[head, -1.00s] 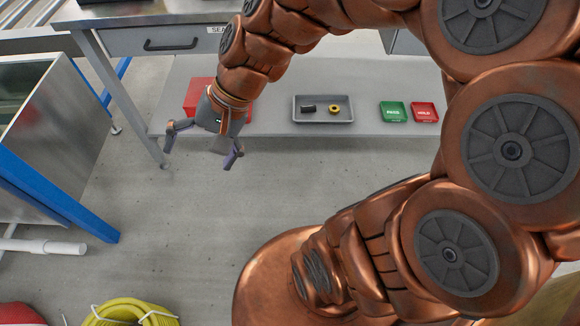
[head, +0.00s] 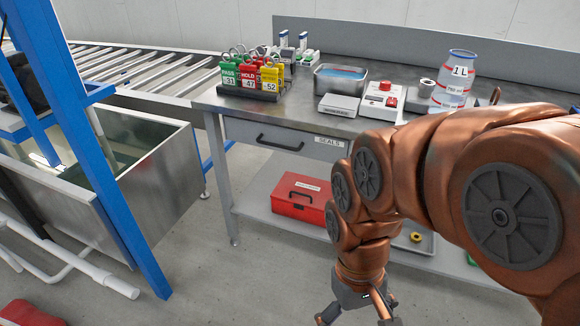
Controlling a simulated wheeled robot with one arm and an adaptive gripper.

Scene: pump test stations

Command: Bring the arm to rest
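My arm (head: 425,165) comes in from the right in the head view and bends down in front of the workbench. My gripper (head: 354,311) hangs at its end at the bottom edge of the picture. Its fingers are spread apart, and I see nothing between them. The lower ends of the fingers are partly cut off by the picture edge. The arm covers part of the bench's right side and much of the lower shelf.
The workbench (head: 225,107) holds a rack of coloured tags (head: 250,78), a metal basin (head: 340,80), a scale (head: 339,105), a red-button box (head: 383,100) and a jug (head: 453,82). A red toolbox (head: 301,197) is on the lower shelf. A tank (head: 150,190) and blue frame (head: 95,150) stand left.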

